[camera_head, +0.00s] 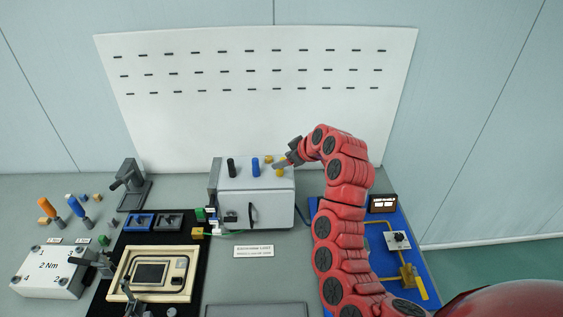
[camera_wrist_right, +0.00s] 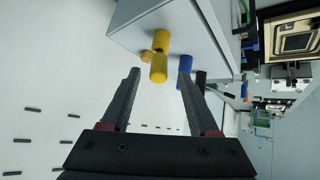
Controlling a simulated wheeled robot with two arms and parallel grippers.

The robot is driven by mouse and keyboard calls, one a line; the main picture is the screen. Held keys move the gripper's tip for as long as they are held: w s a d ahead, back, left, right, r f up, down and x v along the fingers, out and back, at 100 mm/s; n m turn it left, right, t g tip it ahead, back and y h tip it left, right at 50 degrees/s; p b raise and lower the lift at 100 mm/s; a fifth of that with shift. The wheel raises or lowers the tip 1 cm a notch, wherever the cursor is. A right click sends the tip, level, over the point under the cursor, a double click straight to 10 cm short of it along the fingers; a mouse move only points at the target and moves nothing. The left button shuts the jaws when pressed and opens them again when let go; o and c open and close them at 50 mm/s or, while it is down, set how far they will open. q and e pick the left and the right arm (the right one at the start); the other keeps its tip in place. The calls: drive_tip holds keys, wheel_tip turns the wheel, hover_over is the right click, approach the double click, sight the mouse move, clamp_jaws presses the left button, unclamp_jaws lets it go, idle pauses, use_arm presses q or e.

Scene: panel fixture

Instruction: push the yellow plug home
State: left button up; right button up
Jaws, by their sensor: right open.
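The yellow plug (camera_head: 281,172), a short upright cylinder, stands on top of the grey box (camera_head: 268,215) near its right end. In the right wrist view the yellow plug (camera_wrist_right: 159,69) appears between the fingertips, with a small yellow piece (camera_wrist_right: 146,56) beside it. My right gripper (camera_head: 284,161) reaches over the box from the right, close to the plug and partly covering it. In the wrist view its fingers (camera_wrist_right: 158,74) are spread and hold nothing. I cannot tell whether they touch the plug. My left gripper is not in view.
A blue cylinder (camera_head: 255,167) and a black cylinder (camera_head: 231,167) stand left of the plug on the box. A yellow block (camera_head: 197,232) sits by the box's left front. A blue board (camera_head: 420,245) lies to the right. A slotted white panel (camera_head: 260,120) stands behind.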

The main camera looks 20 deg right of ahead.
drive_tip(key=shift+w+p, duration=0.15)
drive_tip(key=shift+p, duration=0.15)
drive_tip(key=p+x, duration=0.2)
drive_tip(key=x, duration=0.1)
drive_tip(key=shift+w+f+p, duration=0.2)
drive_tip(key=shift+f+p, duration=0.2)
drive_tip(key=shift+w+a+f, duration=0.15)
drive_tip(key=shift+w+f, duration=0.2)
drive_tip(key=shift+f, duration=0.1)
clamp_jaws()
